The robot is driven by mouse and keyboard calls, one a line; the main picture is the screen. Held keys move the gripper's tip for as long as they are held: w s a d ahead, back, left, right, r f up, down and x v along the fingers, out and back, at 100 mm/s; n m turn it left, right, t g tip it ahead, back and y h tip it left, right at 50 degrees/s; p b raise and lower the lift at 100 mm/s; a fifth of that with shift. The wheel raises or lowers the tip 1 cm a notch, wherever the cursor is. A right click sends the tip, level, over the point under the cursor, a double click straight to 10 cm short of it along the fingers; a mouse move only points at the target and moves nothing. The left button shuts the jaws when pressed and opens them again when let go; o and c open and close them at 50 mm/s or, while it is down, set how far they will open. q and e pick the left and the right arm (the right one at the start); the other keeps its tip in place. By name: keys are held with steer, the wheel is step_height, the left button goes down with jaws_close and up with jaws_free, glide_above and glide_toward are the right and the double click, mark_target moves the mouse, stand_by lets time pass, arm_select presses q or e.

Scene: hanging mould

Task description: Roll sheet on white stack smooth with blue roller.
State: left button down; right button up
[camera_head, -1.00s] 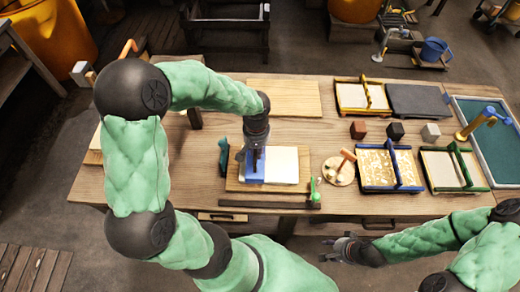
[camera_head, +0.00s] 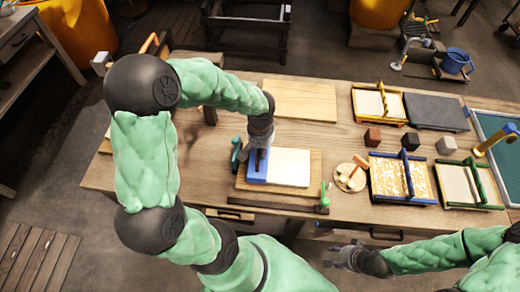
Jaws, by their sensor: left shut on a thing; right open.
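The white stack (camera_head: 290,167) lies on a wooden board (camera_head: 308,198) near the front middle of the table. My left gripper (camera_head: 260,157) points down over the left end of the stack and is shut on the blue roller (camera_head: 257,174). The roller appears to rest on the stack's left part. The sheet cannot be told apart from the top of the stack. My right gripper (camera_head: 345,256) is open and empty, in front of the table's front edge and away from the stack.
Right of the board are a round wooden piece (camera_head: 350,177) with small items, mould frames (camera_head: 402,179) and several small cubes (camera_head: 372,137). A green-handled tool (camera_head: 324,196) lies by the board's front right corner. A bare wooden board (camera_head: 300,100) lies behind the stack.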

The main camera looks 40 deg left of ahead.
arm_select(q)
steer(key=shift+w+d, duration=0.5)
steer(key=shift+d, duration=0.15)
steer(key=shift+w+d+f+b, duration=0.15)
steer(key=shift+w+d+b, duration=0.25)
steer(key=shift+d, duration=0.5)
steer(key=shift+w+d+r, duration=0.1)
steer(key=shift+w+d, duration=0.5)
steer(key=shift+d, duration=0.3)
steer(key=shift+w+d+r, duration=0.1)
steer(key=shift+w+d, duration=0.5)
steer(key=shift+d, duration=0.3)
steer(key=shift+w+d+f+b, duration=0.15)
steer(key=shift+w+d, duration=0.2)
steer(key=shift+d, duration=0.25)
steer(key=shift+w+d+b, duration=0.2)
steer(key=shift+w+d, duration=0.15)
steer(key=shift+d, duration=0.25)
steer(key=shift+w+d+f+b, duration=0.15)
steer(key=shift+w+d, duration=0.2)
steer(key=shift+d, duration=0.25)
steer(key=shift+w+d+r, duration=0.1)
steer(key=shift+w+d, duration=0.45)
steer(key=shift+d, duration=0.35)
steer(key=shift+w+d+r, duration=0.1)
steer(key=shift+w+d, duration=0.45)
steer(key=shift+d, duration=0.35)
steer(key=shift+r, duration=0.15)
step_height(320, 180, up, 7)
steer(key=p, duration=0.5)
